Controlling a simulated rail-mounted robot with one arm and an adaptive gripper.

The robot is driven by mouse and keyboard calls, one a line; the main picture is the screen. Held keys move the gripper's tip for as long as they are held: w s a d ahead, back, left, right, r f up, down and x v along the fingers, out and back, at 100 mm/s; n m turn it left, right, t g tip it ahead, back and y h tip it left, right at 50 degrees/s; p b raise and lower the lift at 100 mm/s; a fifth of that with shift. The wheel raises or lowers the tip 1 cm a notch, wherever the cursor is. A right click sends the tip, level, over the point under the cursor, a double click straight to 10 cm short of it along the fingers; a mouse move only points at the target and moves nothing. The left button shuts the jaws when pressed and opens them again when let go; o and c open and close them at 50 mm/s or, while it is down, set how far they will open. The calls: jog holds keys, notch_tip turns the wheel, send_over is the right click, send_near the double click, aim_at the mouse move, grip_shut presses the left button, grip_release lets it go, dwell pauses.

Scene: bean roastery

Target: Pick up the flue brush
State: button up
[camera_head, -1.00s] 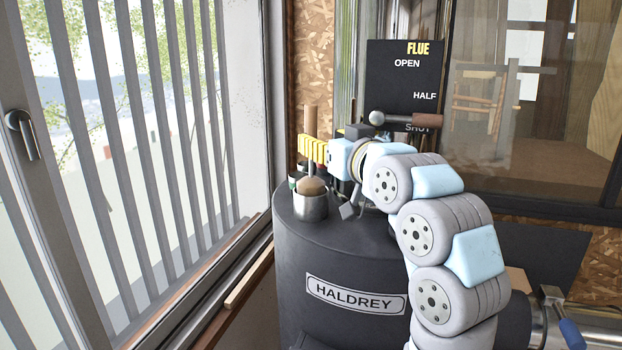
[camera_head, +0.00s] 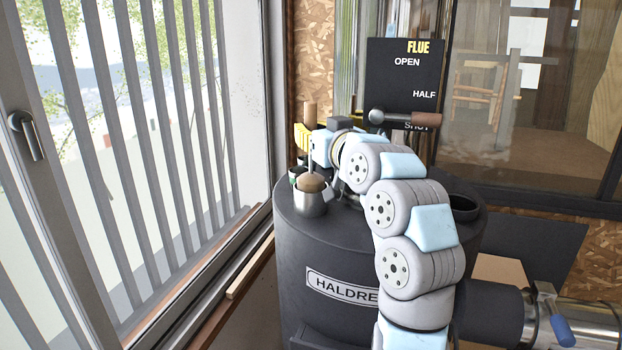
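What looks like the flue brush stands upright on the black drum: a wooden handle (camera_head: 310,112), a thin shaft and, it seems, a tan rounded head (camera_head: 311,183). The head is at the mouth of a steel cup (camera_head: 310,206), which looks slightly tilted. My gripper (camera_head: 303,138) has yellow fingers at the lower end of the handle, above the cup. The gripper body and arm hide much of this spot, so I cannot tell whether the fingers are shut on the handle.
The black HALDREY drum (camera_head: 322,250) has a round opening (camera_head: 463,207) at its right. A lever (camera_head: 400,119) with a wooden grip stands before the FLUE sign (camera_head: 402,75). The slatted window (camera_head: 150,150) is close at left. A blue-handled lever (camera_head: 555,318) sits lower right.

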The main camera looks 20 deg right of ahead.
grip_shut()
jog(key=shift+r, duration=0.1)
jog(key=shift+r+b, duration=1.5)
jog(key=shift+r, duration=3.45)
